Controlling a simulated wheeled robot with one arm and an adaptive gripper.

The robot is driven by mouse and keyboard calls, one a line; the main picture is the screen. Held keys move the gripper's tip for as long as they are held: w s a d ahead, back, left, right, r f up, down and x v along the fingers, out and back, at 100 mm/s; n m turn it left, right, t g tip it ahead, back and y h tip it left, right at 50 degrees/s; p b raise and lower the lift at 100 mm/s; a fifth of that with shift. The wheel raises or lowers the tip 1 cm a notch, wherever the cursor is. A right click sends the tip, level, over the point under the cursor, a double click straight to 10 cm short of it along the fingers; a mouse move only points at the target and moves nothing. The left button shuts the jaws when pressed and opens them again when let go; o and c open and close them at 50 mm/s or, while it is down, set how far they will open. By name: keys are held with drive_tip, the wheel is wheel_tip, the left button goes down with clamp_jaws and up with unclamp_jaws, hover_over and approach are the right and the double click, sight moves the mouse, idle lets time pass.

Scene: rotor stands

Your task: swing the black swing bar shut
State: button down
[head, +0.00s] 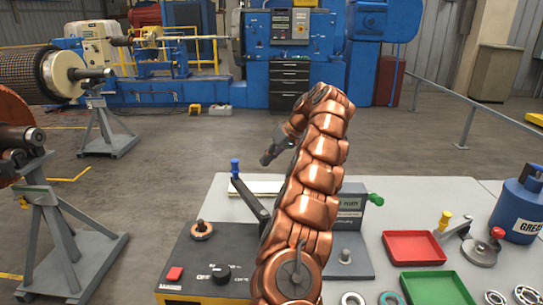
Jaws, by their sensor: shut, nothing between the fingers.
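A dark swing bar (252,199) with a blue knob (235,167) at its upper left end stands over the bench, left of my copper arm. Its lower right end is hidden behind my arm, so I cannot see its pivot. My gripper (266,160) is small and dark in this view, shut and empty. It appears to the right of the blue knob and above the bar in the picture, with a visible gap to the knob. Another short dark bar (455,229) with a yellow knob (445,217) is at the right.
A dark control box (190,262) with a red button and black dial is at the front left. Red (413,248) and green (437,288) trays, loose rings and a blue grease can (518,208) occupy the right. A grey device with a green knob (375,199) stands behind my arm.

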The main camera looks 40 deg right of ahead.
sight(248, 189)
drive_tip(key=w+a+f+p, duration=0.2)
drive_tip(key=w+a+f, duration=0.1)
drive_tip(key=a, duration=0.3)
drive_tip(key=shift+f, duration=0.6)
drive_tip(key=shift+w+a, duration=0.1)
